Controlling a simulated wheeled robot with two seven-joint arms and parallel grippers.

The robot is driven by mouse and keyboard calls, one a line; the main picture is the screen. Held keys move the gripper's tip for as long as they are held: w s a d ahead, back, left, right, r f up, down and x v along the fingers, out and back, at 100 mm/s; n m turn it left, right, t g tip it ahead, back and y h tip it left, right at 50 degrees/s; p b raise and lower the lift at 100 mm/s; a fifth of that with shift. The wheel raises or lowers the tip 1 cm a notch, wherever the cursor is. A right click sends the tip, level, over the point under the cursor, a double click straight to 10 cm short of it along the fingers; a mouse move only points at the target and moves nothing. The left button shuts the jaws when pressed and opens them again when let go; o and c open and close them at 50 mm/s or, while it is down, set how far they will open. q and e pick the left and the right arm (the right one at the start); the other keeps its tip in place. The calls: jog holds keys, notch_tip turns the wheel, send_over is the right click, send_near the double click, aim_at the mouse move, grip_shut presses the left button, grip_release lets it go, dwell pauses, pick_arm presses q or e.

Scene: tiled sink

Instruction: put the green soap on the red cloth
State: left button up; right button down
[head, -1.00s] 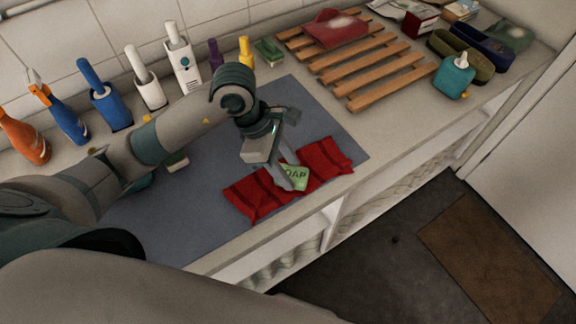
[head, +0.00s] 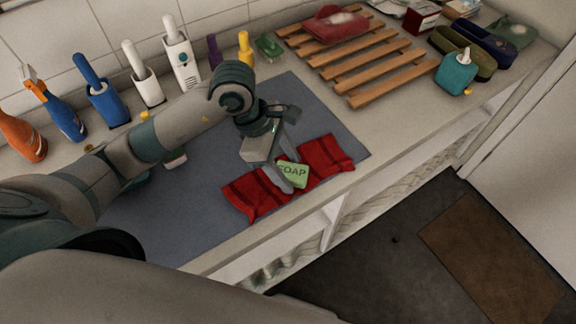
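The green soap (head: 294,174) is a light green block with dark letters reading SOAP. It is over the middle of the red cloth (head: 330,157), which lies rumpled with dark stripes along the front edge of the grey mat. My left gripper (head: 290,176) points down over the cloth with its fingers around the soap. One finger covers the soap's left edge. Whether the fingers press on the soap or stand slightly apart from it is unclear, as is whether the soap's underside touches the cloth. My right gripper is not in view.
The grey mat (head: 190,215) covers the near counter. Bottles, including a blue one (head: 105,103), line the tiled wall. A wooden rack (head: 372,71) carries a red item (head: 335,27). A teal dispenser (head: 455,75) stands at the right. The counter drops off in front.

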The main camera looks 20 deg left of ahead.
pick_arm(q)
jog(key=shift+s, duration=0.15)
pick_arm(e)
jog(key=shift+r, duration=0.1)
pick_arm(q)
jog(key=shift+r+p, duration=0.6)
jog(key=shift+p, duration=0.35)
jog(key=shift+a+r+b, duration=0.2)
jog(key=shift+r+b, duration=0.05)
jog(key=shift+b, duration=0.05)
jog(key=b+v, duration=0.3)
jog(key=v, duration=0.8)
jog(key=shift+r, duration=0.2)
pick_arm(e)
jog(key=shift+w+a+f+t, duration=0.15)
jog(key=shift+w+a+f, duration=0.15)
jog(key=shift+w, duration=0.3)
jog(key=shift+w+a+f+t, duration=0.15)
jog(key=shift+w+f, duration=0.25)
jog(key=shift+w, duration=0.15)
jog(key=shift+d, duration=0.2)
